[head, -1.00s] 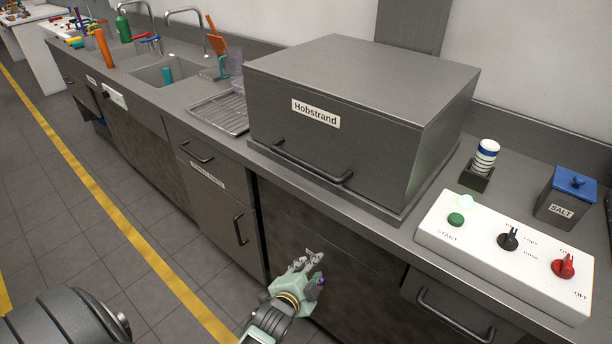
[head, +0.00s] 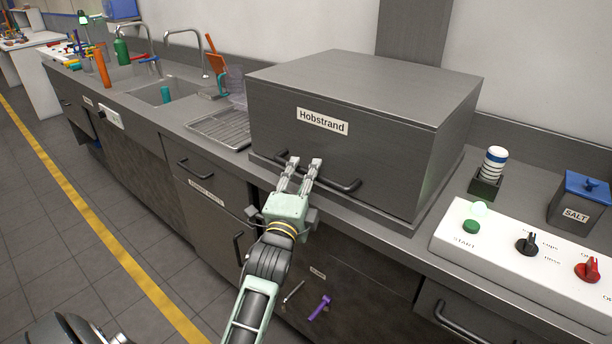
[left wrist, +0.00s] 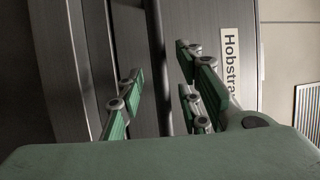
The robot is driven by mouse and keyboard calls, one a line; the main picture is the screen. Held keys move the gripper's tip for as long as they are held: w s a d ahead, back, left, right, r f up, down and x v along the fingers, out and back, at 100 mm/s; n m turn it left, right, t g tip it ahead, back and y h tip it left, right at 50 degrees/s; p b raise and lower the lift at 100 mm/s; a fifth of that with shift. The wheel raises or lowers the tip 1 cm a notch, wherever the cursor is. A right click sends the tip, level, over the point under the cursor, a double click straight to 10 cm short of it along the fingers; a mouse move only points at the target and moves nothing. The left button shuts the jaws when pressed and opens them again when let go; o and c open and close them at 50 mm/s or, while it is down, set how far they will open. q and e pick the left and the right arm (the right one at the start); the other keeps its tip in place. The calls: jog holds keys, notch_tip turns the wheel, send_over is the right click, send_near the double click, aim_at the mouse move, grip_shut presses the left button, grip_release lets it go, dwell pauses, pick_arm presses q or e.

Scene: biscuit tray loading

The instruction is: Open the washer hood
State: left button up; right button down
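The washer hood (head: 365,95) is a grey metal box labelled "Hobstrand" on the counter, and it is closed. Its dark bar handle (head: 335,184) runs along the lower front. My left gripper (head: 304,163) is open in front of the hood, with its fingertips at the handle's left part. In the left wrist view the handle bar (left wrist: 157,60) passes upright between the parted fingers, and the hood front with its label (left wrist: 230,65) lies behind. I cannot tell whether the fingers touch the bar. My right gripper is not in view.
A white control panel (head: 500,250) with a green button and black and red knobs stands right of the hood. Behind it are a striped stack (head: 494,162) and a salt box (head: 580,200). A wire rack (head: 220,130) and sink lie left. Purple and metal tools show below the counter.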

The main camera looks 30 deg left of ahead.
pick_arm(q)
jog(key=shift+w+a+r, duration=0.15)
jog(key=shift+w+a, duration=0.05)
jog(key=shift+w, duration=0.35)
grip_shut()
